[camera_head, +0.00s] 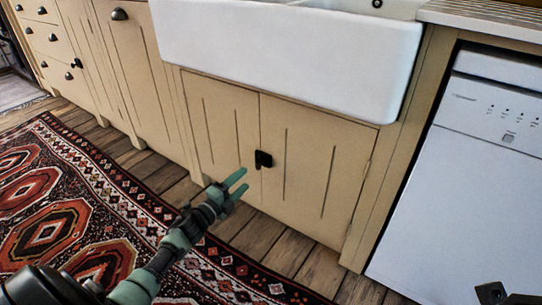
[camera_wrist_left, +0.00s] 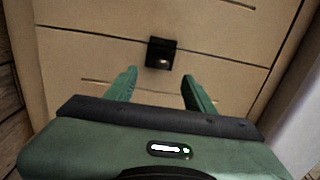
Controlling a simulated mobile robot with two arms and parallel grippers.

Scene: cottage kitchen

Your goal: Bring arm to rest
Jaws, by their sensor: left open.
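My left gripper (camera_head: 236,186) reaches in from the lower left of the head view, in front of the wooden cabinet doors under the sink. Its two green fingers are apart with nothing between them. In the left wrist view the open fingers (camera_wrist_left: 160,90) point toward a black latch (camera_wrist_left: 161,53) on the cabinet doors. The same black latch shows in the head view (camera_head: 263,159), just beyond the fingertips, with a visible gap. My right gripper does not show clearly; only a dark piece is at the lower right edge.
A white sink (camera_head: 290,50) sits above the closed cabinet doors (camera_head: 310,165). A white dishwasher (camera_head: 465,190) stands at the right. Drawers (camera_head: 50,40) are at the far left. A red patterned rug (camera_head: 60,220) lies on the plank floor (camera_head: 265,245).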

